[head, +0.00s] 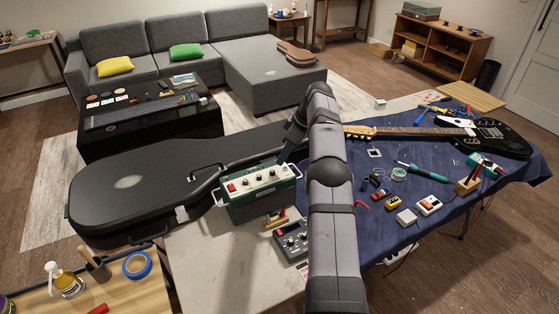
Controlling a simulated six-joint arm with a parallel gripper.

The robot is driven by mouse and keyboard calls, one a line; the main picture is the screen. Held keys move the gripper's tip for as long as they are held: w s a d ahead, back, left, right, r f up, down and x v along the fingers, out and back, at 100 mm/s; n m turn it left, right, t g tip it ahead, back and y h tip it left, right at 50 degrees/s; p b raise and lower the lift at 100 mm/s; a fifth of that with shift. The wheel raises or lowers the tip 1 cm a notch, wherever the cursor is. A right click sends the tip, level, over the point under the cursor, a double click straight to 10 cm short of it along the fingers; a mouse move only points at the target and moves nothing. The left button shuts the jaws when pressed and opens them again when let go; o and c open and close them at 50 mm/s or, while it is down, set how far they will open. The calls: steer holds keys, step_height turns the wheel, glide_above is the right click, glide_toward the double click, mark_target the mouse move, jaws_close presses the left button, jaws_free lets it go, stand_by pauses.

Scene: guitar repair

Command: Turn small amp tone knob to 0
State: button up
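The small amp (262,208) is a dark green box with a pale top panel, standing on the table behind a black device. Its top panel (258,181) carries a row of dark knobs and a red switch at the left. Which knob is the tone knob, and where it points, is too small to tell. My arm rises through the middle and bends down to the left at the top. My gripper (284,157) is small and dark, at or just above the back right of the amp's panel. Its fingers are hard to make out, and whether it touches a knob is unclear.
A black guitar case (150,190) lies left of and behind the amp. A black pedal-like device (291,240) stands in front. A blue cloth (440,190) at right holds a black electric guitar (490,136) and several tools. Bare table (205,262) shows at front left.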

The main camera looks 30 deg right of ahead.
steer(key=s+d+f+m+b, duration=0.3)
steer(key=s+d+f+b, duration=0.3)
steer(key=s+d+b, duration=0.15)
steer(key=s+a+f+m+t+y+b, duration=0.1)
steer(key=a+m+t+y+b, duration=0.15)
steer(key=a+m+t, duration=0.55)
steer(key=s+a+f+m+t+y+b, duration=0.15)
steer(key=a+m+y, duration=0.25)
steer(key=a+m, duration=0.5)
steer(key=w+d+m+t+h, duration=0.1)
steer(key=d+m+t+h, duration=0.4)
steer(key=m, duration=1.7)
steer(key=d+h, duration=0.1)
steer(key=d, duration=0.2)
steer(key=shift+w+d+f, duration=0.25)
steer(key=shift+d, duration=0.1)
